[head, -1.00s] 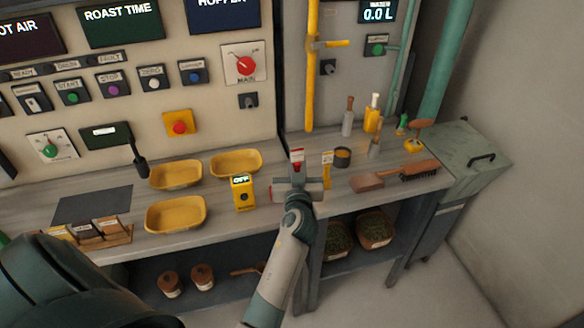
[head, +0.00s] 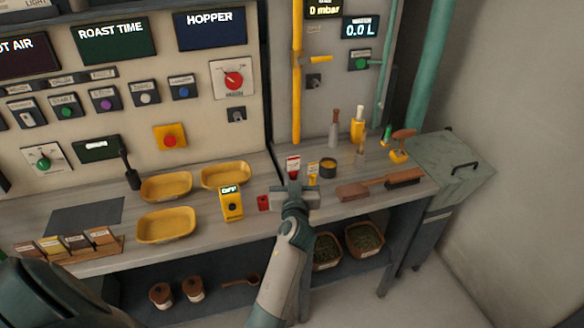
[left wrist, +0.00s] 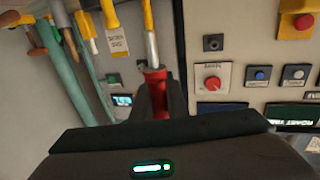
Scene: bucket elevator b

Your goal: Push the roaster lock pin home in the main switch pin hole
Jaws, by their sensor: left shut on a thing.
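My left gripper (head: 294,188) is shut on a red lock pin (head: 293,168) with a white label. It holds the pin upright above the bench front. In the left wrist view, which is upside down, the red pin (left wrist: 156,82) sits at the dark fingers (left wrist: 152,102). A metal shaft appears beyond the red part. The main switch (head: 233,79) is a red knob on a white plate, up and left of my gripper. Its dark pin hole (head: 236,115) is just below it, apart from the pin. The hole also shows in the wrist view (left wrist: 213,42). My right gripper is not in view.
A yellow meter (head: 231,204) and a small red block (head: 263,202) stand left of my gripper. Yellow trays (head: 167,224) lie further left. A yellow tag (head: 313,172), a dark cup (head: 328,168) and brushes (head: 404,177) are to the right. A yellow pipe (head: 297,80) runs vertically behind.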

